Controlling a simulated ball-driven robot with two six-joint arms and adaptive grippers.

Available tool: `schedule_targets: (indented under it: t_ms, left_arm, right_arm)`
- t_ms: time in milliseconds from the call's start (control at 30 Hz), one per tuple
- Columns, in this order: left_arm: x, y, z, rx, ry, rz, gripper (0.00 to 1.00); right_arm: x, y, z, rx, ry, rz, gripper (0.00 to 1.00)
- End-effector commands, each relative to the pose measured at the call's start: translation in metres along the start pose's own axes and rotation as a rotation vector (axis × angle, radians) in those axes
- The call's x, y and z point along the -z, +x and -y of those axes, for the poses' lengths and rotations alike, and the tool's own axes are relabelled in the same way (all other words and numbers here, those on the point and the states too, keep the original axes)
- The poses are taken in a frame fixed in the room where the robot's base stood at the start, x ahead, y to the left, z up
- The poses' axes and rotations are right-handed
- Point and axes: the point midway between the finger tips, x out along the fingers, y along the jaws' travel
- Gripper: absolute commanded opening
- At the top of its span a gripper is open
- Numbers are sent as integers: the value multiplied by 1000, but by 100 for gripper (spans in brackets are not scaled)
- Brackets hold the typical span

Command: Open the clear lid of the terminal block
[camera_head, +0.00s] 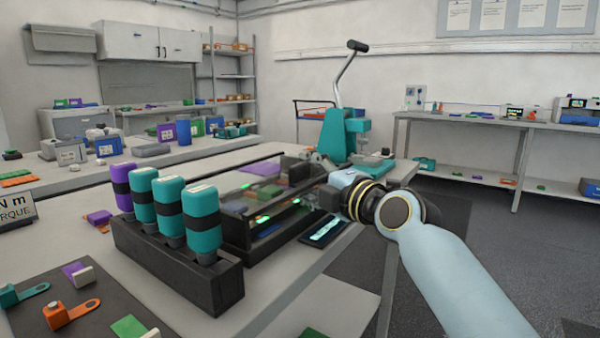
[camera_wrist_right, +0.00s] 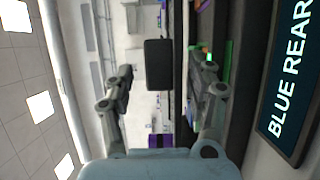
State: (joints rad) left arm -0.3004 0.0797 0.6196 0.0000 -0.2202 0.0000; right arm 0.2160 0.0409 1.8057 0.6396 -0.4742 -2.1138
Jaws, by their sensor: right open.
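The terminal block (camera_head: 238,236) is a long dark box on the bench, with small green and orange lights inside. Its clear lid (camera_head: 262,193) appears down over it, seen as a see-through pane with dark edges. My right gripper (camera_head: 305,168) is at the far right end of the block, partly hidden by my own wrist. In the right wrist view its two fingers (camera_wrist_right: 160,92) are spread apart. A black rectangular piece (camera_wrist_right: 160,64) shows between them in the picture; I cannot tell whether it is part of the lid or whether it touches. My left gripper is not in view.
A small display (camera_head: 325,231) beside the block reads "BLUE REAR" in the wrist view (camera_wrist_right: 290,85). A black rack (camera_head: 180,268) with purple and teal drivers stands in front of the block. A teal press (camera_head: 337,135) with a tall lever stands behind my gripper.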

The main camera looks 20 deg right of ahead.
Motion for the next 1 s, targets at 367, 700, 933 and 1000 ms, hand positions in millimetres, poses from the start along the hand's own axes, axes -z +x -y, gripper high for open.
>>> schedule_targets:
  t_ms: [367,700,933,1000]
  left_arm:
    - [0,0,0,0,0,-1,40]
    - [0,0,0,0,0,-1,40]
    - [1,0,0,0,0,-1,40]
    - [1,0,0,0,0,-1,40]
  right_arm:
    - [0,34,0,0,0,0,56]
    - [0,34,0,1,0,0,37]
    - [0,34,0,-1,1,0,7]
    - [0,34,-1,-1,1,0,0]
